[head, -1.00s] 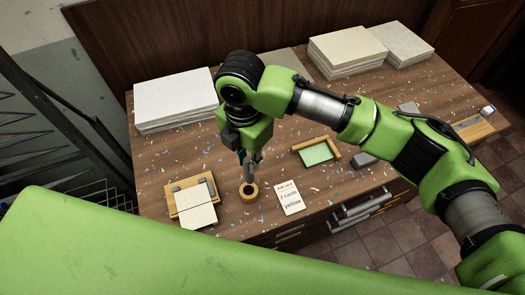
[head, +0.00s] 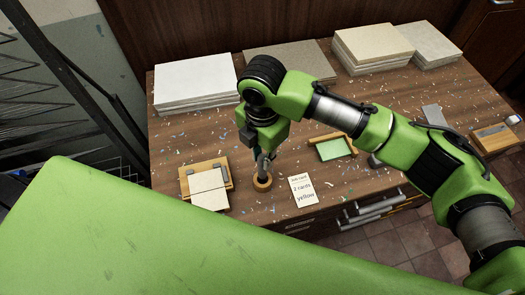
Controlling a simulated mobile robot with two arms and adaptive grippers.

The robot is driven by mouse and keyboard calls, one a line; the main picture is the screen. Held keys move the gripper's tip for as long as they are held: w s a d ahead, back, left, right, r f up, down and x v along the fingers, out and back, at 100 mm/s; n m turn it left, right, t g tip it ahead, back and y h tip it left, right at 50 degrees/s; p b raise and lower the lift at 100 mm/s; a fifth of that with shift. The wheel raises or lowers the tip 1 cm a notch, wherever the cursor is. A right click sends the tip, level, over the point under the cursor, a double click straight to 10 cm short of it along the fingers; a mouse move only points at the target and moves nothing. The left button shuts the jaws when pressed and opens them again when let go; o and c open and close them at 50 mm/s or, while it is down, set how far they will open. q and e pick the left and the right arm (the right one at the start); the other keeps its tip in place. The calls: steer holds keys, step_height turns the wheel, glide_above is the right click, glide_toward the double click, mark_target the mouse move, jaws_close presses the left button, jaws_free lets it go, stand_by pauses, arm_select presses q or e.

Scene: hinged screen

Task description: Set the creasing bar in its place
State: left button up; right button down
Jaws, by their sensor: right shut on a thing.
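My right gripper (head: 263,164) points straight down at a round wooden holder (head: 262,184) on the bench. It is shut on a slim upright piece, which I take to be the creasing bar; the fingers hide most of it. Its low end meets the holder's middle, but I cannot tell how deep it sits. Left of it is a wooden creasing board (head: 204,167) with dark grey pieces at its back corners and a pale card (head: 209,199) on its front. My left gripper is not in view.
A job card (head: 302,190) reading "2 cards yellow" lies right of the holder. A wooden-edged green tray (head: 334,149) is farther right. Paper stacks (head: 195,80) line the back of the bench (head: 180,140). Scraps litter the bench.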

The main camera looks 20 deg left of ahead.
steer(key=shift+f, duration=0.35)
steer(key=shift+r, duration=0.1)
steer(key=shift+p, duration=0.3)
stand_by(0.3)
steer(key=shift+p, duration=0.35)
